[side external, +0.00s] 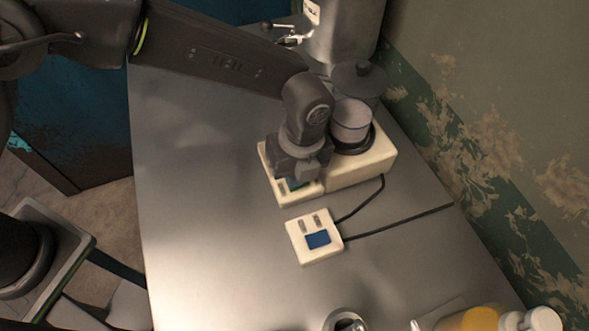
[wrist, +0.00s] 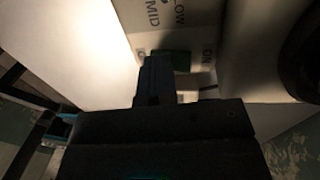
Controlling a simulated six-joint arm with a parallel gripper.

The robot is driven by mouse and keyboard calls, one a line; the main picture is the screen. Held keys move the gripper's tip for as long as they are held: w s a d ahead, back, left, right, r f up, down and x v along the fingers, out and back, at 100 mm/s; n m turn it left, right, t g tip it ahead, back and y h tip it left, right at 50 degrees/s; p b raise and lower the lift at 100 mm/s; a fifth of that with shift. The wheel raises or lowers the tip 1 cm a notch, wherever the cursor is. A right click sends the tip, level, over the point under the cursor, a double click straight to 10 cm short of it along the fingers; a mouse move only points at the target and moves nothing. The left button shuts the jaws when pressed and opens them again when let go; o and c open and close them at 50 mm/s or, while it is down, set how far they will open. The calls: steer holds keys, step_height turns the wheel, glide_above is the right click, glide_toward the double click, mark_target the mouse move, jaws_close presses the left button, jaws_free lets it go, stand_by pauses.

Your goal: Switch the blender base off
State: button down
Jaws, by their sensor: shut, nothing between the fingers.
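The cream blender base (side external: 362,165) stands on the metal table, with a pale cup-like vessel (side external: 351,122) over its dark round ring. Its low front panel (side external: 283,193) is partly covered by my gripper (side external: 295,172). In the wrist view the panel (wrist: 205,12) carries printed words such as LOW and ON, and a dark green switch piece (wrist: 183,60). My gripper's shut, empty fingers (wrist: 154,68) are beside the green piece. I cannot tell whether they touch it, nor which position the switch is in.
A cream box with a blue patch (side external: 317,239) lies in front, joined to dark cables (side external: 400,224). A dark lidded pot (side external: 360,80) and a large metal vessel (side external: 343,35) stand behind. A yellow bottle (side external: 480,319) lies at the front right. The table's left side (side external: 195,190) is clear.

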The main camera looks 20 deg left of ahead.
steer(key=shift+s+a+f, duration=0.2)
steer(key=shift+a+f, duration=0.05)
steer(key=shift+f, duration=0.4)
steer(key=shift+w+d+r, duration=0.2)
steer(key=shift+w+d, duration=0.3)
step_height(320, 180, up, 13)
steer(key=shift+w+d, duration=0.25)
steer(key=shift+d, duration=0.05)
steer(key=shift+f, duration=0.1)
steer(key=shift+w+d+r, duration=0.15)
steer(key=shift+d+r, duration=0.05)
steer(key=shift+r, duration=0.35)
steer(key=shift+w+d+r, duration=0.1)
steer(key=shift+d+r, duration=0.1)
steer(key=shift+r, duration=0.3)
